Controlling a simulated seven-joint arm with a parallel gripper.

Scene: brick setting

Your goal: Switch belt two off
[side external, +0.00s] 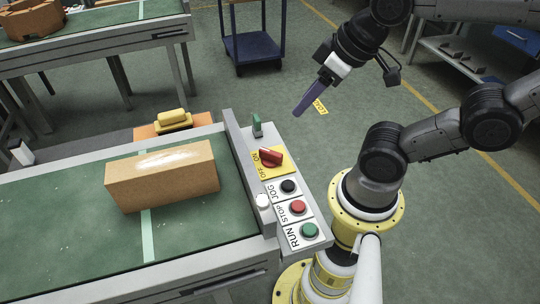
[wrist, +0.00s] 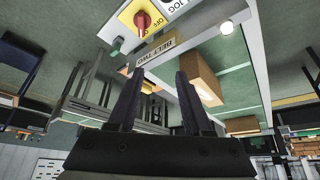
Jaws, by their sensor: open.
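A red rotary knob (side external: 271,157) sits on a yellow plate marked ON and OFF, on the control panel (side external: 318,240) along the belt's right end. Its handle lies slantwise; which mark it points to I cannot tell for sure. My gripper (side external: 299,112) hangs in the air, beyond and to the right of the panel, apart from the knob. In the wrist view my gripper (wrist: 160,74) has its two fingers spread with nothing between them.
Black JOG (side external: 289,186), red STOP (side external: 298,207) and green RUN (side external: 309,230) buttons line the panel. A small green block (side external: 257,127) stands at its far end. A large brown brick (side external: 163,175) lies on the green belt (side external: 60,200). A blue cart (side external: 252,48) stands behind.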

